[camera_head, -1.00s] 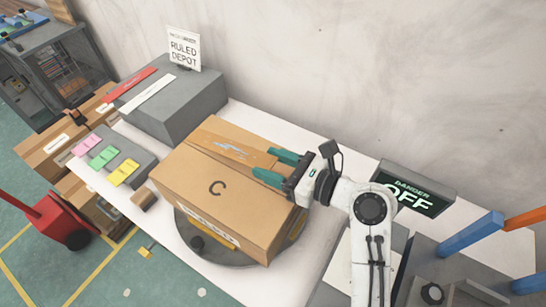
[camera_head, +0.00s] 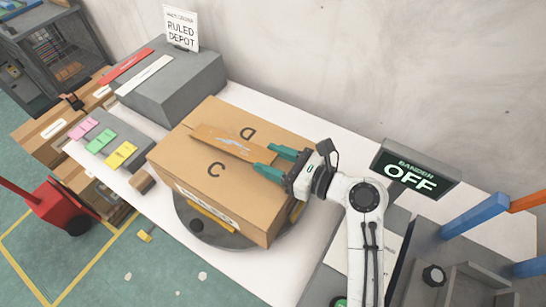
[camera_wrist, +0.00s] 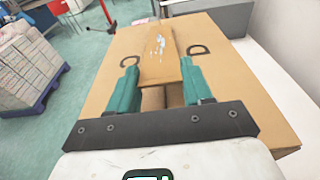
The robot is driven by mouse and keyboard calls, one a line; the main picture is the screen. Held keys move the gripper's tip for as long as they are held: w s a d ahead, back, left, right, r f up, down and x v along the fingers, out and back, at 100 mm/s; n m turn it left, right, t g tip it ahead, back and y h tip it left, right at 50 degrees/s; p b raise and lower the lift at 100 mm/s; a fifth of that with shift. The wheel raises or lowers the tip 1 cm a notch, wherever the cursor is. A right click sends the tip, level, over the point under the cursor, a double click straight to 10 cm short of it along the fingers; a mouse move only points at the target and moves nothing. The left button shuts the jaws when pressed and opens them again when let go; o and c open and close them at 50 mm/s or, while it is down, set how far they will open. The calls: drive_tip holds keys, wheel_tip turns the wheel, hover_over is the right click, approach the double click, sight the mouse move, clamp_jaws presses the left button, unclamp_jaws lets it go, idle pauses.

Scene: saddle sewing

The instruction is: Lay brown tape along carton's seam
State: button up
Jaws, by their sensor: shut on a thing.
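The carton (camera_head: 190,165) is a brown box on a round grey turntable (camera_head: 188,225), with a C and a D printed on its top. The brown tape (camera_head: 220,139) is a flat strip with pale marks, between the two letters. In the wrist view the tape (camera_wrist: 160,58) runs away from my gripper (camera_wrist: 160,88). My gripper, with green fingers, also shows in the head view (camera_head: 276,163); it is shut on the tape's near end, over the carton's top. The strip covers much of the seam line; I cannot tell whether it touches the carton.
A grey block (camera_head: 175,85) with red and white strips stands behind left, beside a stand with pink, green and yellow tags (camera_head: 120,154). A lit OFF sign (camera_head: 412,178) stands right of my arm. A red cart (camera_head: 60,212) is on the floor at left.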

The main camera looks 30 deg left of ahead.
drive_tip(key=o, duration=1.1)
drive_tip(key=d, duration=0.3)
drive_tip(key=d+r+b, duration=0.1)
drive_tip(key=d, duration=0.6)
drive_tip(key=shift+s+d+r+b, duration=0.3)
drive_tip(key=shift+s+d+r, duration=0.05)
drive_tip(key=shift+s, duration=0.05)
